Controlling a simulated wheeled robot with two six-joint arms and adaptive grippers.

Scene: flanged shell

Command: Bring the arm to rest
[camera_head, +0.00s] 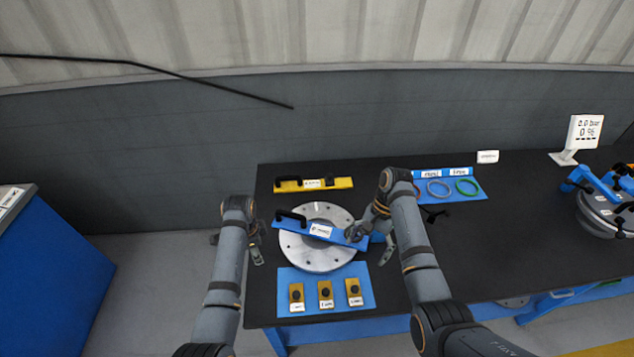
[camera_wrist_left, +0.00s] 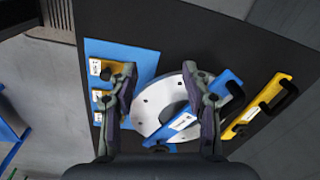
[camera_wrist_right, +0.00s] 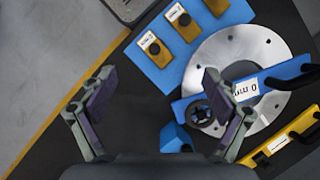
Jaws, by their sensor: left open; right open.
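My right gripper (camera_head: 388,243) hangs over the black table just right of the round metal flange (camera_head: 290,251). Its two fingers are spread and empty in the right wrist view (camera_wrist_right: 158,108). My left gripper (camera_head: 258,246) is at the table's left edge, left of the flange; its fingers are spread with nothing between them touching in the left wrist view (camera_wrist_left: 163,100). A blue bar tool (camera_head: 338,235) with a black handle lies across the flange. In the head view my right arm hides part of the tool's right end.
A yellow bar tool (camera_head: 340,183) lies behind the flange. A blue mat (camera_head: 285,277) with yellow blocks is in front. A blue-handled shell (camera_head: 592,212) and a display (camera_head: 583,131) stand right. The table's middle right is clear.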

